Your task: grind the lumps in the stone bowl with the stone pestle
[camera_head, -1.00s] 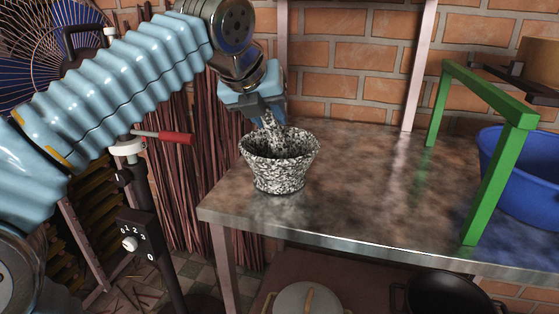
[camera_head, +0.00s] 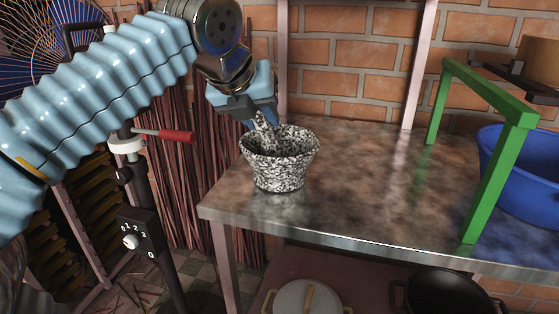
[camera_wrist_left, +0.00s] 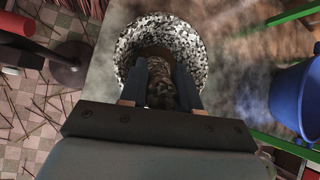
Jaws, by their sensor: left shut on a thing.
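The speckled black-and-white stone bowl (camera_head: 280,168) stands upright near the left end of the metal table. It also shows in the left wrist view (camera_wrist_left: 192,50). My left gripper (camera_head: 263,114) is above the bowl's far left rim, shut on the speckled stone pestle (camera_head: 266,126). The pestle tilts down into the bowl, its lower end hidden behind the bowl's wall. In the left wrist view the pestle (camera_wrist_left: 161,92) sits between the two fingers. Lumps inside the bowl cannot be made out. My right gripper is in neither view.
A green frame (camera_head: 492,180) and a blue basin (camera_head: 525,170) stand at the table's right. A pole with a red handle (camera_head: 172,137) stands left of the table. The table top (camera_head: 370,180) right of the bowl is clear. A lidded pot (camera_head: 306,300) sits below.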

